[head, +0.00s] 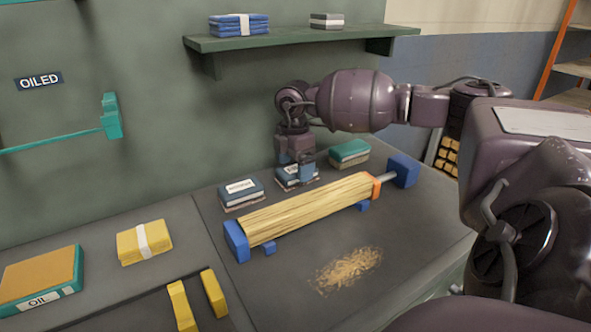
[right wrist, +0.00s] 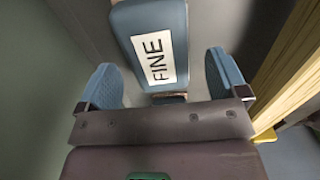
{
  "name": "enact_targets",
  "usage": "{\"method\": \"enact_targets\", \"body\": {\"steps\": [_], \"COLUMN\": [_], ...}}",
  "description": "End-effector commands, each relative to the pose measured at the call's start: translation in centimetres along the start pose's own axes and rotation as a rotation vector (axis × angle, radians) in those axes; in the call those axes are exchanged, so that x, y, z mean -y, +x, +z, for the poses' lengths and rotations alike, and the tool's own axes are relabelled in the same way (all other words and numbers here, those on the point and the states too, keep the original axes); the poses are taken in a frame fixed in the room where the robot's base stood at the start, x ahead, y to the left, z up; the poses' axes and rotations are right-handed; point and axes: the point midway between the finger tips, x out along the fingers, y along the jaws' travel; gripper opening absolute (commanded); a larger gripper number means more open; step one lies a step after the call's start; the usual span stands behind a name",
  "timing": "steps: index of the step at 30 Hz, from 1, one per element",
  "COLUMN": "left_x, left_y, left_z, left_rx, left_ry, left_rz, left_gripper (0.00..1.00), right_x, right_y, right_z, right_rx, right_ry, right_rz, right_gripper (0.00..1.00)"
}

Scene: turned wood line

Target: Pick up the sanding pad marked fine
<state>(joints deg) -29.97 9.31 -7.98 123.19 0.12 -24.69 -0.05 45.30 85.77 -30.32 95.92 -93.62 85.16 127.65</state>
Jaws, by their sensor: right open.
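The sanding pad marked FINE (right wrist: 158,45) is blue with a white label and fills the middle of the right wrist view. In the head view it appears to be the middle block (head: 286,180) in the row behind the wooden piece, partly hidden by my gripper. My right gripper (head: 300,178) is right over it, pointing down. In the right wrist view its two blue fingers (right wrist: 166,78) are apart, one on each side of the pad, with gaps showing. My left gripper is not in view.
Another labelled blue pad (head: 241,192) lies left and a green-topped block (head: 349,152) right. A pale wooden piece (head: 305,208) on blue supports lies close in front. Shavings (head: 346,270) lie nearer. A green shelf (head: 300,35) is above. Yellow cloth (head: 144,242) lies left.

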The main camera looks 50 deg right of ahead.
Motion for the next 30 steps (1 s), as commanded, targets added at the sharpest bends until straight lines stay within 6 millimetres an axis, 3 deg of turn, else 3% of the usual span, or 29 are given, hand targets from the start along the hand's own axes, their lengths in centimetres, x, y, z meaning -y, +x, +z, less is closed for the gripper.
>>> {"method": "enact_targets", "body": {"steps": [3,11,22,30], "left_x": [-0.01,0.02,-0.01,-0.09], "left_y": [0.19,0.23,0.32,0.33], "left_z": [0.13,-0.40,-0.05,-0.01], "left_rx": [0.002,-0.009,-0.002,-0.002], "left_ry": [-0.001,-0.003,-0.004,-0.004], "left_rz": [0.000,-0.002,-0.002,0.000], "left_gripper": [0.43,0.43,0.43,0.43], "right_x": [0.01,-0.01,-0.02,-0.03], "right_y": [1.77,1.89,1.88,1.76], "right_z": [-0.03,-0.01,-0.01,0.04], "right_rx": [0.000,-0.001,-0.001,-0.001], "right_ry": [0.000,0.000,0.000,0.000], "right_rz": [-0.004,0.000,0.000,0.001], "right_gripper": [0.92,0.92,0.36,0.36]}}
